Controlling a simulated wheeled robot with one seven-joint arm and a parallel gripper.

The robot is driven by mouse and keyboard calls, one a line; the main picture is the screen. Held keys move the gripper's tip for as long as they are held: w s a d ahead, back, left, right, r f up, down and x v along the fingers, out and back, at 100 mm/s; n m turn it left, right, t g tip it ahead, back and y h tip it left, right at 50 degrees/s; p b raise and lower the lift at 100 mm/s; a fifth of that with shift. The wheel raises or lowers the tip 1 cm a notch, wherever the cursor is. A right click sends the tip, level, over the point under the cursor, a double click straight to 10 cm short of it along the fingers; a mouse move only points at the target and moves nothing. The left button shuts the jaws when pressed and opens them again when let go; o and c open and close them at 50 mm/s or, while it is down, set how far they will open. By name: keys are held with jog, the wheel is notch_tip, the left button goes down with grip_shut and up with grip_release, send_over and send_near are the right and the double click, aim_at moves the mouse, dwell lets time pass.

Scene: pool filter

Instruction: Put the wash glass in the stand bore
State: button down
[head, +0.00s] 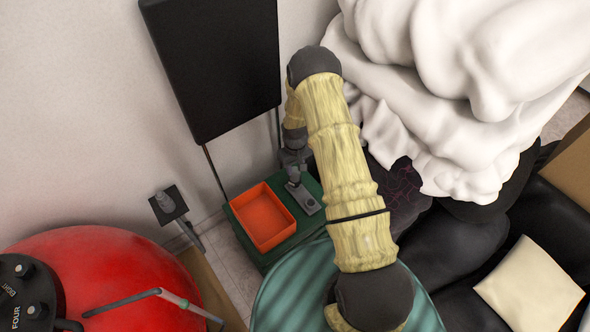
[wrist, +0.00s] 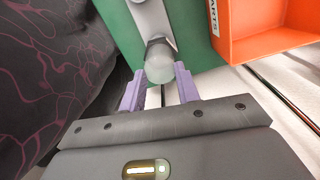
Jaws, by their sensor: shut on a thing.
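My gripper (head: 297,172) is low over the green box in the head view, with its tips hard to make out. In the wrist view its two purple fingers (wrist: 160,87) are shut on the wash glass (wrist: 159,64), a small pale, rounded, see-through piece with a darker collar. The glass lies in front of a light grey plate (wrist: 150,15) on the green box. This plate also shows in the head view (head: 307,201). I cannot tell whether glass and plate touch. No bore is visible; the glass may hide it.
An orange bin (head: 263,217) sits on the green box (head: 313,226), beside the plate. A small black square fixture (head: 178,210) with a grey knob stands left. A red tank (head: 120,270) with a black valve head fills the lower left. Dark patterned fabric (wrist: 50,75) is close left of my gripper.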

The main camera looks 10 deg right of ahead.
jog(key=shift+f, duration=0.95)
jog(key=shift+f, duration=0.15)
jog(key=c, duration=1)
grip_release()
jog(key=shift+w, duration=0.1)
notch_tip(320, 180, up, 12)
jog(key=shift+r+p, duration=0.2)
jog(key=shift+p, duration=0.6)
